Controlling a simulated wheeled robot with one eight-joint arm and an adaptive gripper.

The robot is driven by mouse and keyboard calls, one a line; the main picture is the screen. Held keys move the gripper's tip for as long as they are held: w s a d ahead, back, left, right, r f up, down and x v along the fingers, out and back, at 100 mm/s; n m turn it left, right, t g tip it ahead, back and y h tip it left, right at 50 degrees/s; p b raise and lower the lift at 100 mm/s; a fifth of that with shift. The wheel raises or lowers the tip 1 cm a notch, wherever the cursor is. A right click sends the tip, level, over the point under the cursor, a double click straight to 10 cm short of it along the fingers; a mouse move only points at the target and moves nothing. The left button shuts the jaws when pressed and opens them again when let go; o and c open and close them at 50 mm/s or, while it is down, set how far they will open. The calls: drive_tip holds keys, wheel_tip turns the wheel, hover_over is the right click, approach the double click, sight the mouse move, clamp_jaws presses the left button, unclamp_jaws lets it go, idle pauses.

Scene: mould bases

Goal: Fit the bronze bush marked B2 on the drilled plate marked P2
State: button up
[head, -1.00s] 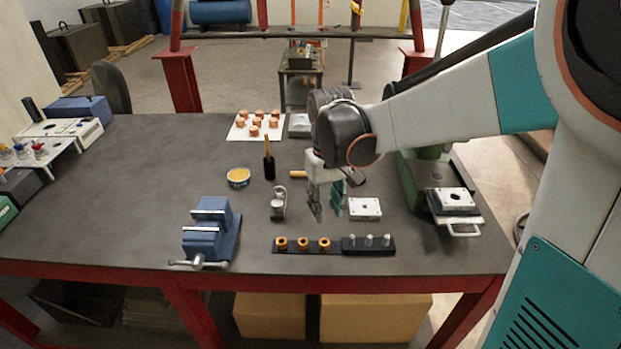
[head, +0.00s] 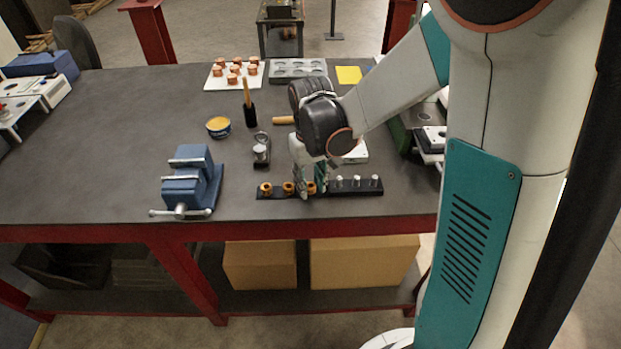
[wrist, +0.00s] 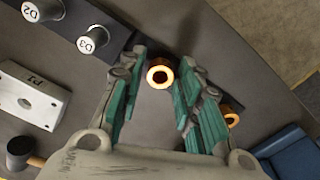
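Three bronze bushes stand in a row on a dark strip; the left (head: 265,188) and middle (head: 288,187) ones stand clear of my gripper. My gripper (head: 312,192) is over the right one, open. In the wrist view that bush (wrist: 160,74) sits between the two teal fingers (wrist: 158,95), with gaps on both sides; another bush (wrist: 231,118) shows beyond the right finger. No bush mark is readable. A white drilled plate marked P1 (wrist: 32,96) lies at the left. Another pale plate (head: 434,138) is on the green fixture at the right; its mark is unreadable.
Metal pins (head: 356,182) stand on a dark block right of the bushes; D2 (wrist: 42,8) and D3 (wrist: 93,39) are readable. A blue vise (head: 190,180) stands at the left.

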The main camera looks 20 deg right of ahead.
drive_tip(key=shift+c, duration=0.6)
clamp_jaws()
drive_tip(key=shift+r, duration=0.1)
drive_tip(key=shift+r+p, duration=0.75)
drive_tip(key=shift+r, duration=0.2)
